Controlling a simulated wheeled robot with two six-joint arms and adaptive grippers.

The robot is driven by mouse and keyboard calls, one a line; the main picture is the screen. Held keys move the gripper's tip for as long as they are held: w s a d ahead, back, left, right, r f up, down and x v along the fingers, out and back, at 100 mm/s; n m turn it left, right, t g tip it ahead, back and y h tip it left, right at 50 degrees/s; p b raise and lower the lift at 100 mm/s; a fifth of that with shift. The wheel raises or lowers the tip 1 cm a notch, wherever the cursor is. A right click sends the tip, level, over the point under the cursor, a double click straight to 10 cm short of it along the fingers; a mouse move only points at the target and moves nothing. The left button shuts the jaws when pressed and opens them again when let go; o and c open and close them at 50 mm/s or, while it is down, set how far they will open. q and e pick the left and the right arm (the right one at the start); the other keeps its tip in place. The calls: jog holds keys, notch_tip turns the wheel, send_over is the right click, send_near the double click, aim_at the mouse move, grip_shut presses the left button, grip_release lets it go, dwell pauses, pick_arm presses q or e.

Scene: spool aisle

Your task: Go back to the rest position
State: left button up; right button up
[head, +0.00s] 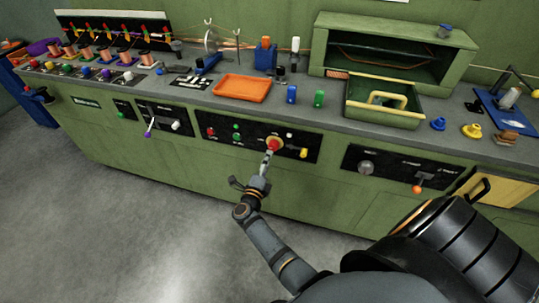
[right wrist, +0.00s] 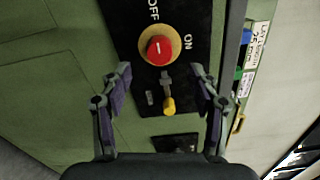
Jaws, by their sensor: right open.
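My right gripper (head: 266,160) reaches up from the bottom of the head view to the black control panel on the front of the green bench. Its tip is close to a round red knob (head: 273,146) on a yellow base. In the right wrist view, the right gripper (right wrist: 162,72) has its two fingers spread wide with nothing between them. The red knob (right wrist: 158,50) shows just beyond the fingertips, between OFF and ON lettering. A small lever with a yellow tip (right wrist: 168,106) lies between the fingers in the picture. My left gripper is not in view.
The green bench (head: 200,180) carries an orange tray (head: 241,88), a green open bin (head: 384,115), spools and small parts. Other switches, including an orange-tipped lever (head: 417,188), stick out of its front. Grey floor (head: 130,220) is free before it.

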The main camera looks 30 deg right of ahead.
jog(key=shift+s+a, duration=0.15)
dwell(0.3)
jog(key=s+a+f+n+g+y+p, duration=0.1)
jog(key=s+a+f+n+y+p, duration=0.25)
jog(key=s+f+n+y, duration=0.55)
jog(key=s+a+f+n+y+p, duration=0.35)
jog(key=s+f+n, duration=0.25)
jog(key=f+n, duration=0.75)
jog(key=s+d+f+n+g, duration=0.1)
jog(key=s+f+n+g, duration=0.1)
jog(key=s, duration=0.8)
jog(key=s+d+f+n+g+p, duration=0.1)
jog(key=s+f+n+g, duration=0.2)
jog(key=s, duration=0.7)
jog(key=s+d+f+n+g+p, duration=0.1)
jog(key=s+d+f+n+g, duration=0.1)
jog(key=s, duration=0.7)
notch_tip(320, 180, down, 3)
jog(key=n+g, duration=0.1)
jog(key=g, duration=0.1)
jog(key=shift+s+g, duration=0.3)
jog(key=shift+s, duration=0.1)
